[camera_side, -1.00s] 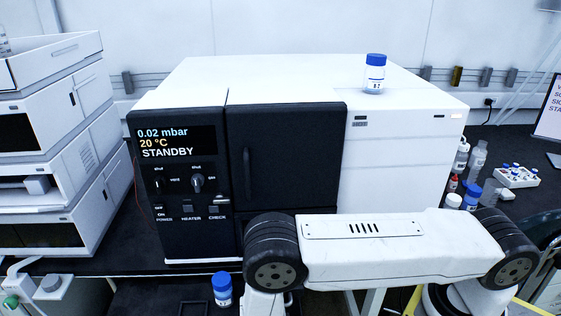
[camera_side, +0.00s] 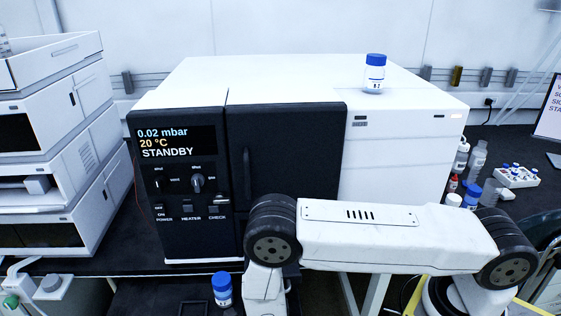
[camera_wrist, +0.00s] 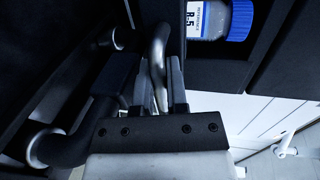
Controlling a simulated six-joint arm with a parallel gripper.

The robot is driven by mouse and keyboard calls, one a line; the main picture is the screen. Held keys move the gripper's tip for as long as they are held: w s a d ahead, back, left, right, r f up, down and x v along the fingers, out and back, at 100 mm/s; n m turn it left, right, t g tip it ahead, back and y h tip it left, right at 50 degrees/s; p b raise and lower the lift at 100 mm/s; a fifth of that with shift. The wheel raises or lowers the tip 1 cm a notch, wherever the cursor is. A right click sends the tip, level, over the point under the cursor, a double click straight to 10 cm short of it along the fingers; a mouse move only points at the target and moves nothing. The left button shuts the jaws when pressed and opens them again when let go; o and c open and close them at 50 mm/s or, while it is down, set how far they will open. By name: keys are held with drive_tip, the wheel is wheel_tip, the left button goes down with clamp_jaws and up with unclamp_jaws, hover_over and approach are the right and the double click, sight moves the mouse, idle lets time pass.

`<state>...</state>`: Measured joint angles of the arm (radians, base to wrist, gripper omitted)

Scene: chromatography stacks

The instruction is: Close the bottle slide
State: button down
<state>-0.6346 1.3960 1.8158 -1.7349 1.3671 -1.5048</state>
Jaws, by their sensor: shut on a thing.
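The bottle slide (camera_side: 190,307) is a dark tray pulled out low in front of the instrument, at the bottom edge of the side view. A blue-capped bottle (camera_side: 222,292) sits on it. In the wrist view the same bottle (camera_wrist: 208,19) shows a white and blue label, beside the slide's dark edge (camera_wrist: 217,51). My gripper (camera_wrist: 156,68) is shut on a curved metal handle (camera_wrist: 157,48), one finger on each side. My gripper's fingers are not visible in the side view.
The instrument (camera_side: 290,155) shows STANDBY, with its black door shut. Another blue-capped bottle (camera_side: 375,75) stands on its top. White stacked units (camera_side: 50,150) are at left. Bottles and a vial rack (camera_side: 516,177) stand on the right bench.

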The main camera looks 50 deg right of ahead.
drive_tip(key=shift+w+d, duration=0.35)
drive_tip(key=c, duration=0.9)
unclamp_jaws()
drive_tip(key=shift+c, duration=0.2)
drive_tip(key=shift+a, duration=0.1)
drive_tip(key=shift+v, duration=3.85)
